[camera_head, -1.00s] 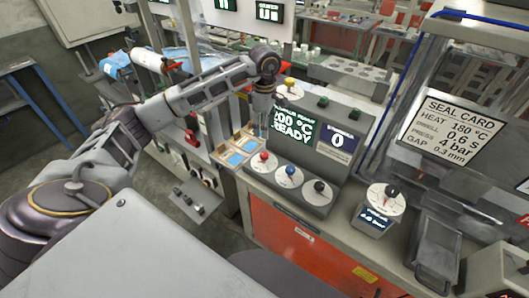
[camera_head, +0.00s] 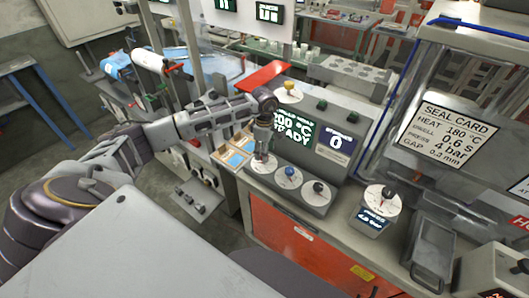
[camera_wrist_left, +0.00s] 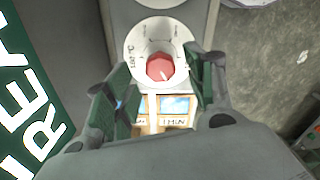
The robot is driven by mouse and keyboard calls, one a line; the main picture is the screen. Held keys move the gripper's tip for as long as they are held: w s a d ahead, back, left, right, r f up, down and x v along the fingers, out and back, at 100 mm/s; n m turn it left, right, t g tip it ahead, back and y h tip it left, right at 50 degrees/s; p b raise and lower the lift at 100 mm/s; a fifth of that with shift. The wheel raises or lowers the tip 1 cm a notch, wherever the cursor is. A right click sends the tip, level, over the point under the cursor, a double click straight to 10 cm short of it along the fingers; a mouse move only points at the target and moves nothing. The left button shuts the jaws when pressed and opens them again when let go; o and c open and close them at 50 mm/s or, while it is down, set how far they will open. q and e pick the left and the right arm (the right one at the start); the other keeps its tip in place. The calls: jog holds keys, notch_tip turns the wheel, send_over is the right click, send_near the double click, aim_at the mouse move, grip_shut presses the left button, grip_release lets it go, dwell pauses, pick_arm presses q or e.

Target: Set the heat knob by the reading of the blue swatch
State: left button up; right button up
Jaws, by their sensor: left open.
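The red knob (camera_wrist_left: 160,67) sits on a white dial in the left wrist view, between and just beyond my open left fingers (camera_wrist_left: 160,90). In the head view my left gripper (camera_head: 262,157) hangs over this leftmost dial and hides the knob. A wooden tray (camera_head: 224,153) with blue swatches (camera_head: 236,160) lies left of the dials. The green display (camera_head: 292,128) is partly hidden by my arm; "READY" is partly legible. My right gripper is not in view.
A blue knob (camera_head: 289,172) and a black knob (camera_head: 318,187) stand right of the gripper. A separate dial box (camera_head: 381,200) is farther right. The seal card (camera_head: 451,132) reads heat 180 °C, dwell 0.6 s, press 4 bar. A grey bin (camera_head: 432,250) stands front right.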

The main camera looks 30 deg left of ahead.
pick_arm(q)
jog(key=shift+f, duration=1.1)
jog(key=c, duration=1)
